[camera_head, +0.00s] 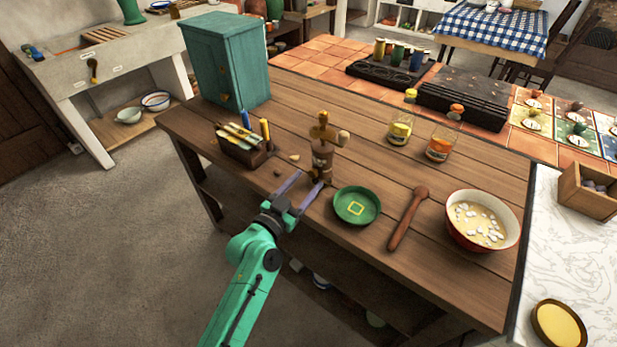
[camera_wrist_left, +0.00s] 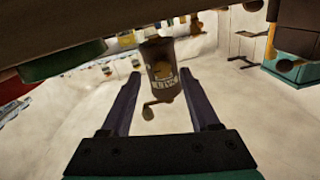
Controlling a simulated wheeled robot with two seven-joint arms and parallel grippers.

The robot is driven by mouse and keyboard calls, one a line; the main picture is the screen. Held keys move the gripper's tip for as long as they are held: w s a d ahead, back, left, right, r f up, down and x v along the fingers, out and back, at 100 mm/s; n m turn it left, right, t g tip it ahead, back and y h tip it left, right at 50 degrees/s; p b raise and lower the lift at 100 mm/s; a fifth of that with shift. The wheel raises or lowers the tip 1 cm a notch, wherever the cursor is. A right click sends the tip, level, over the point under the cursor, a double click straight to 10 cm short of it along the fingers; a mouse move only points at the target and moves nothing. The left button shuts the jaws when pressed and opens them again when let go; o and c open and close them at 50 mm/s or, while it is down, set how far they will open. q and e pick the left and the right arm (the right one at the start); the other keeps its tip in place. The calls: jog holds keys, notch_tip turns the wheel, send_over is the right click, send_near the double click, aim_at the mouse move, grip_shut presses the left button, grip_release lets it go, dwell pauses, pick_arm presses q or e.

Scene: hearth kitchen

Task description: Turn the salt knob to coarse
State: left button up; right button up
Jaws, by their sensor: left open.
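The salt mill (camera_head: 321,158), a brown cylinder with a pale label and a wooden crank top (camera_head: 322,131), stands upright near the table's front edge. My left gripper (camera_head: 309,183) is open at the near side of the mill, fingertips low by its base. No coarse mark is legible. My right gripper is not in view.
A cutlery box (camera_head: 243,150) stands left of the mill, and a green dish (camera_head: 345,216) lies to its right. Two jars (camera_head: 400,128) and a teal cabinet (camera_head: 222,60) stand farther back.

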pick_arm(q)
jog(key=shift+w+d, duration=0.2)
jog(key=shift+w, duration=0.4)
jog(key=shift+w+d, duration=0.15)
jog(key=shift+w, duration=0.1)
jog(key=shift+s, duration=0.1)
jog(key=shift+c, duration=1)
grip_shut()
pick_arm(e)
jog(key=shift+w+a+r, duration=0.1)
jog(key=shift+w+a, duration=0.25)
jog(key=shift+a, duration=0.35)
